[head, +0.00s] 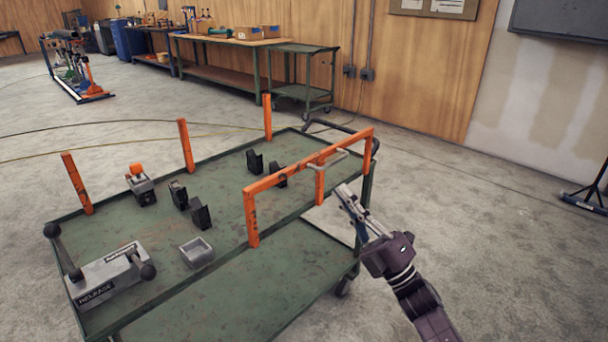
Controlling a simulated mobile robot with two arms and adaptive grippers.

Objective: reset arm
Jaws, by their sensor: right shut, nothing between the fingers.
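My right gripper (350,198) is shut and empty, in the head view at the right side of a green cart (230,291). Its fingers point up and left, close to the orange rail frame (310,163) at the cart's edge. In the picture its tip is just below the right part of the frame; I cannot tell whether they touch. My left gripper is not in view. No flanged pipe shows on the cart.
The cart carries several dark support blocks (200,213), a small grey tray (197,252), a grey labelled box (105,277) and orange posts (186,145). Workbenches (225,42) line the back wall. The concrete floor right of the cart (480,230) is free.

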